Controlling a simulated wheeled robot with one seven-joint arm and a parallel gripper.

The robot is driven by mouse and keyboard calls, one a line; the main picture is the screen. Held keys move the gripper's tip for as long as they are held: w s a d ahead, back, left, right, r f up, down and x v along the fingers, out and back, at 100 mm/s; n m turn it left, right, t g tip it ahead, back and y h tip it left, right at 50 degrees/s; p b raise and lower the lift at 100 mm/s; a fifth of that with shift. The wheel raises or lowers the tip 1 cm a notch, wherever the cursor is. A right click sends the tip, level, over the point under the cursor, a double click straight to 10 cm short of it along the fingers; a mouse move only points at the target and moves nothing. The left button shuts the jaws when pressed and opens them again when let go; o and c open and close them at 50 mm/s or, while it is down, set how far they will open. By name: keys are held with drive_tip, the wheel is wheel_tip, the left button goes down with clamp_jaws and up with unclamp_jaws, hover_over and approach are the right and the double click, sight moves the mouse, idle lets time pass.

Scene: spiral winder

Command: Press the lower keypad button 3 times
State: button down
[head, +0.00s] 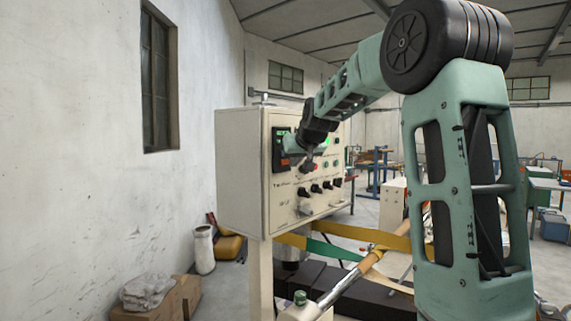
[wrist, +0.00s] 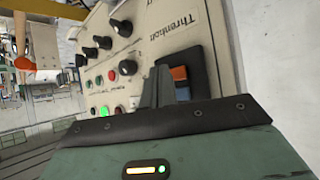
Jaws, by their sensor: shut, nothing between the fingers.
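The black keypad unit (head: 280,147) is on the left of the cream control box's front, with a small green display. In the wrist view the keypad (wrist: 200,72) shows an orange button (wrist: 180,73) on the side nearer the printed name, with a greyish patch beside it; the rest is hidden behind my gripper. My gripper (head: 308,168) is shut and empty, in front of the panel just right of the keypad in the head view. Its dark fingertips (wrist: 161,70) are beside the orange button in the wrist view. I cannot tell whether they touch anything.
The control box (head: 240,165) also carries several black knobs (head: 315,188) and small buttons close to my gripper, with a lit green lamp (wrist: 105,111). Yellow and green straps (head: 325,250) and a metal roller (head: 345,285) lie below. A white wall is at left.

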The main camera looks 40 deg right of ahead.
drive_tip(key=shift+w, duration=0.15)
drive_tip(key=shift+w, duration=0.3)
drive_tip(key=shift+w+a+p, duration=0.1)
drive_tip(key=shift+w+p, duration=0.2)
drive_tip(key=shift+w, duration=0.1)
idle(0.8)
idle(0.4)
drive_tip(key=shift+s+b, duration=0.6)
drive_tip(key=shift+s, duration=0.25)
drive_tip(key=shift+s+d+b, duration=0.15)
drive_tip(key=shift+s+b, duration=0.9)
drive_tip(key=shift+s, duration=0.2)
drive_tip(key=shift+s+d+b, duration=0.1)
drive_tip(key=shift+s+b, duration=0.9)
drive_tip(key=shift+s, duration=0.25)
